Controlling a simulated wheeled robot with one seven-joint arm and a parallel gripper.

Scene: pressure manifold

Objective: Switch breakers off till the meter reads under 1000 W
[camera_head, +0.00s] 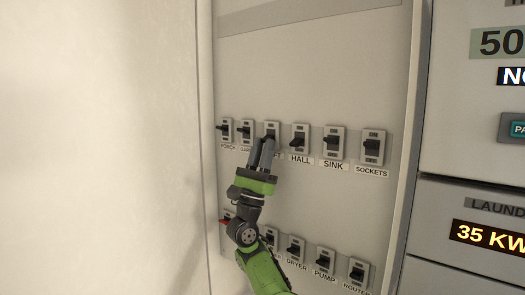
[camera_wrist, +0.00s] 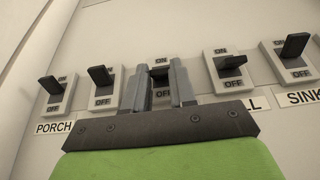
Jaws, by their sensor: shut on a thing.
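The panel carries a top row of breakers with dark levers: porch (camera_head: 226,129), a second one (camera_head: 246,130), a third (camera_head: 271,128), hall (camera_head: 299,138), sink (camera_head: 333,144) and sockets (camera_head: 372,146). My gripper (camera_head: 267,142) is at the third breaker, whose label is mostly hidden, ending in T. In the wrist view my gripper (camera_wrist: 161,76) is shut on that breaker's dark lever, between ON above and OFF below. The porch (camera_wrist: 50,85), hall (camera_wrist: 230,63) and sink (camera_wrist: 294,47) levers also show there. Exact lever settings are hard to tell.
A lower row holds dryer (camera_head: 295,249), pump (camera_head: 324,261) and router (camera_head: 358,271) breakers; my arm hides part of it. A red lever (camera_head: 225,221) shows at its left. At right, a cut-off display (camera_head: 488,239) reads "35 KW" under "LAUND". A plain wall is left.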

